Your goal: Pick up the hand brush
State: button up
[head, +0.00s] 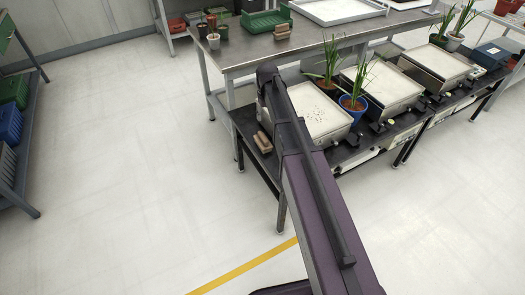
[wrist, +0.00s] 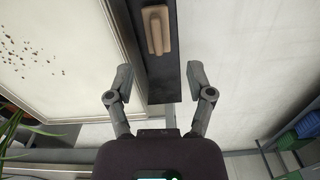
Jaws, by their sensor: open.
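The hand brush (wrist: 157,30) is a tan block with a raised handle, lying on a narrow dark strip of bench in the wrist view. In the head view the brush (head: 263,142) lies on the black low bench, left of the nearest scale. My gripper (wrist: 158,78) is open and empty, its fingers spread to either side of the dark strip. The brush lies beyond the fingertips, in line with the gap between them, and nothing touches it. In the head view my arm hides the gripper.
The nearest scale (head: 318,112), with dark crumbs on its pan, stands right beside the brush. Potted plants, including one in a blue pot (head: 352,108), stand near it. A steel table (head: 245,55) is behind. Open floor (head: 120,150) lies to the left.

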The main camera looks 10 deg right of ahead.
jog(key=b, duration=0.3)
send_over(263, 136)
jog(key=shift+n, duration=0.3)
jog(key=f, duration=0.4)
jog(key=shift+d, duration=0.2)
jog(key=shift+s, duration=0.1)
notch_tip(263, 136, down, 9)
jog(key=b, duration=0.8)
jog(key=shift+r, duration=0.15)
jog(key=shift+a+f+b, duration=0.2)
jog(key=shift+f+b, duration=2.4)
jog(key=shift+b, duration=0.15)
grip_shut()
